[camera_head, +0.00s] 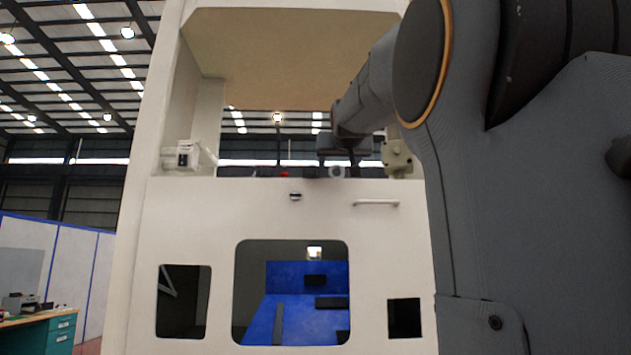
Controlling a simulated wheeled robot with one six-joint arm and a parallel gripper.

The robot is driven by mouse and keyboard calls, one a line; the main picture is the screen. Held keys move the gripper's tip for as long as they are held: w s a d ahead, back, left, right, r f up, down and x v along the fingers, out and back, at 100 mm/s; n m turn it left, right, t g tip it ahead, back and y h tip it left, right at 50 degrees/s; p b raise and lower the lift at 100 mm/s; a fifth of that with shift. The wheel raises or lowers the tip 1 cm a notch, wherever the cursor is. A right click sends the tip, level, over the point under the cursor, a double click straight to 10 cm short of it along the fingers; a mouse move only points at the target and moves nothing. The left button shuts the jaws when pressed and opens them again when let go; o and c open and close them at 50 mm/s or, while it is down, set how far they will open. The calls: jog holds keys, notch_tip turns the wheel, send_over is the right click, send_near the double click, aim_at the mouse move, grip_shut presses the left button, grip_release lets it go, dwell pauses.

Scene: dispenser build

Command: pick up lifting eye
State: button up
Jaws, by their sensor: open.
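A small pale grey ring, which looks like the lifting eye (337,171), shows at the top edge of the white cabinet's front panel, inside the cabinet opening. Its lower part is hidden behind that edge. My gripper (338,163) is open and points down right at the ring, with its dark fingers to either side. It is small and dark here, so I cannot tell whether the fingers touch the ring.
The white cabinet (220,215) frames the opening with side posts and a roof panel (285,60). A white device (187,155) sits at the left of the opening, a beige part (397,158) at the right. Low dark items and a red spot (284,174) lie between.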

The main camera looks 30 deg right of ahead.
aim_at(338, 167)
jog(key=shift+d+p+x, duration=0.25)
jog(key=shift+p+x, duration=1.6)
jog(key=shift+x, duration=0.5)
jog(key=shift+w+d, duration=0.25)
jog(key=shift+w, duration=0.1)
jog(key=c, duration=1.3)
jog(key=shift+o, duration=0.2)
jog(key=shift+r, duration=0.1)
notch_tip(338, 167, up, 10)
jog(key=shift+b, duration=0.35)
